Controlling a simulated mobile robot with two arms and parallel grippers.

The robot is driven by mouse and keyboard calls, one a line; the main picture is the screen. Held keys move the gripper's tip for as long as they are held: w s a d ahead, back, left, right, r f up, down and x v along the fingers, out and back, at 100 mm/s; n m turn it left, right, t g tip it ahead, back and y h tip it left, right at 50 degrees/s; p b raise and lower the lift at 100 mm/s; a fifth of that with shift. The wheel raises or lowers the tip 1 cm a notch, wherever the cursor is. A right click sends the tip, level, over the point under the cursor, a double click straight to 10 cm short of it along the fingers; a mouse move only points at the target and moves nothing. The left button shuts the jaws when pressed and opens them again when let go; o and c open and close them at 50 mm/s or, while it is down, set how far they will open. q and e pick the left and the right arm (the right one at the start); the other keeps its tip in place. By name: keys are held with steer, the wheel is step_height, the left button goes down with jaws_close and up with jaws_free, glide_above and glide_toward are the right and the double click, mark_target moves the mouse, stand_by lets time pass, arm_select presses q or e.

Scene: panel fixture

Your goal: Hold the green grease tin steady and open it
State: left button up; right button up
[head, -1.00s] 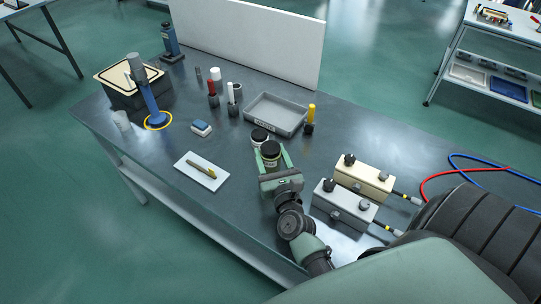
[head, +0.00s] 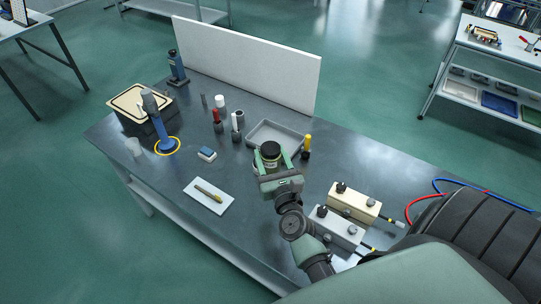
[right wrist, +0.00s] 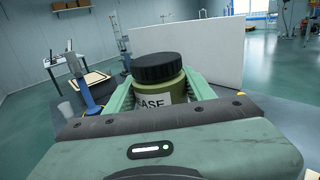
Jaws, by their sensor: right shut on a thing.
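The green grease tin (right wrist: 159,82) is olive green with a black lid on it and a pale label, partly hidden, reading "ASE". It stands upright between the fingers of my right gripper (right wrist: 161,95), which is shut on it. In the head view the tin (head: 270,153) shows mostly as its dark lid, between the fingers of my right gripper (head: 272,161), just in front of the grey tray. The tin's lower part is hidden by the gripper. My left gripper is not in view.
A grey tray (head: 253,137) lies behind the tin. A blue stand (head: 161,134) in a yellow ring, red and white markers (head: 217,122), a white plate with a brown tool (head: 222,206) and a blue-white block (head: 206,153) stand left. Two control boxes (head: 354,202) with cables stand right. A white panel (head: 250,62) rises behind.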

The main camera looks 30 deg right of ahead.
steer(key=o, duration=0.9)
steer(key=shift+c, duration=0.2)
jaws_close()
steer(key=s+a+n+t+y+b, duration=0.1)
steer(key=s+a+n+y+b, duration=0.3)
steer(key=s+a+b, duration=0.7)
steer(key=s+a+y, duration=0.2)
steer(key=shift+s+f, duration=0.25)
steer(key=shift+s, duration=0.05)
